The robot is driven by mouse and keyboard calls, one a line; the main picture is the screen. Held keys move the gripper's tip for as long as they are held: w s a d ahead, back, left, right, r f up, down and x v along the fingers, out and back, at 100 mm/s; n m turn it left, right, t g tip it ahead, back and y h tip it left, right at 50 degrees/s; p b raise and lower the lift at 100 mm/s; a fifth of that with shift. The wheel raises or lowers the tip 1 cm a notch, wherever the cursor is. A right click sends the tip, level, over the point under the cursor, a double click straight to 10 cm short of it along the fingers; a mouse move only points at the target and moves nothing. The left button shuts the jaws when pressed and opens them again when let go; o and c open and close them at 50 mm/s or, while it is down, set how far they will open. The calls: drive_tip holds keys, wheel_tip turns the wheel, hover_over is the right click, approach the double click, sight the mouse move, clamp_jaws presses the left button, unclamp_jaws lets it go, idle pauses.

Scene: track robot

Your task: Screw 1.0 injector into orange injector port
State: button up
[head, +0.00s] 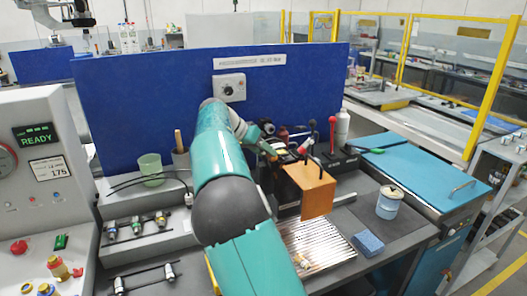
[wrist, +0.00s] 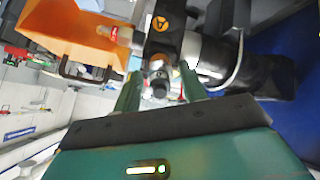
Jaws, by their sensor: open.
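My gripper (wrist: 160,75) is open in the wrist view. Its two green fingers stand on either side of a small silver and black fitting (wrist: 158,88), close to it; I cannot tell whether they touch. The fitting sits in front of a dark block bearing an orange triangle mark (wrist: 161,23). In the head view my arm largely hides the gripper. Several small injector-like parts, one of them (head: 136,225), lie on racks at the left; their markings are too small to read.
An orange box (head: 308,192) stands beside the machine, also in the wrist view (wrist: 70,30). A green cup (head: 151,168) and blue panel (head: 140,100) are behind.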

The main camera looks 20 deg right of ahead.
drive_tip(key=n, duration=0.5)
drive_tip(key=shift+n, duration=0.4)
drive_tip(key=n, duration=0.6)
drive_tip(key=c, duration=0.9)
clamp_jaws()
drive_tip(key=m, duration=0.6)
drive_tip(key=shift+m, duration=0.3)
drive_tip(key=m, duration=0.5)
drive_tip(key=shift+m, duration=0.3)
